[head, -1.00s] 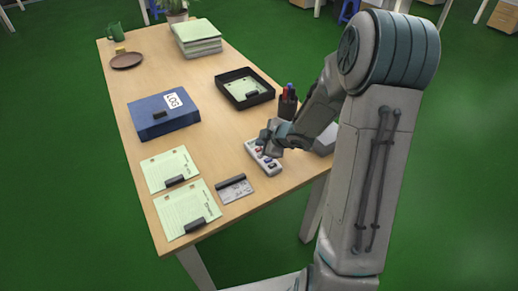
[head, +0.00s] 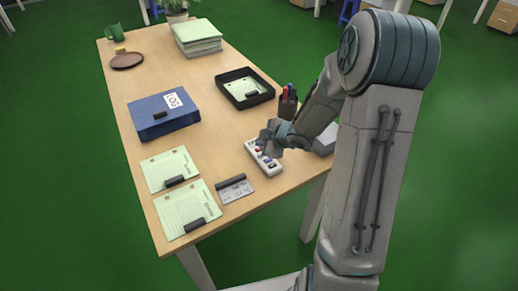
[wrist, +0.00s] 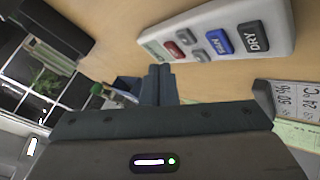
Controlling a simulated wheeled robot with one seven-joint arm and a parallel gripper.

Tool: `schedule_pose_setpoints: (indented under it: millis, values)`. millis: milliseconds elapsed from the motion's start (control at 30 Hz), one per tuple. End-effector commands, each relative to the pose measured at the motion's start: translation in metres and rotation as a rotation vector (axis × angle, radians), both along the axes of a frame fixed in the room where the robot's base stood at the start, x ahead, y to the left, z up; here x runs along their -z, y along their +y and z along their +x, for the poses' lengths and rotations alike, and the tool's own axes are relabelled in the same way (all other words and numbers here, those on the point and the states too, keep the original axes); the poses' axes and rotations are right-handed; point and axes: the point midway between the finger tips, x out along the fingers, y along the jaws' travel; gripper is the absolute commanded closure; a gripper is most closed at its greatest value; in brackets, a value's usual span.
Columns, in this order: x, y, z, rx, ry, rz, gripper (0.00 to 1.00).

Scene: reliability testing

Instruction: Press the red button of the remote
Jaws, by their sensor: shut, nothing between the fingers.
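The white remote (head: 273,170) lies on the desk near its right edge, below my gripper. In the wrist view the remote (wrist: 270,20) shows grey buttons, a blue button (wrist: 219,41), a dark button marked DRY (wrist: 253,37) and the red button (wrist: 175,50) near its left end. My gripper (head: 265,142) is shut and empty over the far end of the remote. In the wrist view its closed fingertips (wrist: 159,70) appear just below the red button, close to the remote's edge. I cannot tell whether they touch the remote.
A pen cup (head: 287,107) stands just beyond my gripper. A black tray (head: 262,98), a blue log binder (head: 150,127), clipped papers (head: 180,211) and a small display (head: 236,192) lie around on the desk (head: 205,155). The wood left of the remote is clear.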

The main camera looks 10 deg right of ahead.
Motion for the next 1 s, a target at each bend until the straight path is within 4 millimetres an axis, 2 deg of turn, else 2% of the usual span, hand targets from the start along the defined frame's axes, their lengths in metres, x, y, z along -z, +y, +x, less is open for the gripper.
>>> schedule_pose_setpoints:
  millis: [267,1000]
  values:
    - [0.009,0.0,0.0,0.0,0.0,0.0,1.0]
    - [0.013,0.0,0.0,0.0,0.0,0.0,1.0]
